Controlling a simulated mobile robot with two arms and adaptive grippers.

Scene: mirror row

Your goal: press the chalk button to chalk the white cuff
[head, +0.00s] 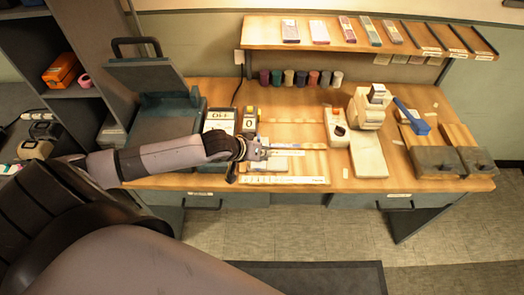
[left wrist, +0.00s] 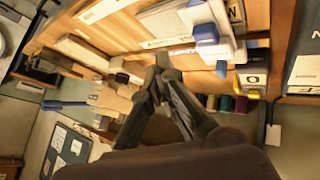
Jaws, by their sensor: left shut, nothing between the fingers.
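My left gripper (head: 268,152) reaches in from the left and is shut and empty above the front middle of the wooden bench. It also shows in the left wrist view (left wrist: 162,62), fingertips together over the bench top. A white box with an orange-red round part (head: 338,127) stands to the right of the gripper, apart from it; I cannot tell whether this is the chalk button. I cannot surely pick out the white cuff. A pale flat block (head: 266,166) lies under the gripper, partly hidden by it. My right gripper is out of view.
A cream machine (head: 368,107) on a pale base stands right of the white box. A blue handle (head: 411,117) and grey blocks (head: 436,160) are further right. Several coloured spools line the back.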

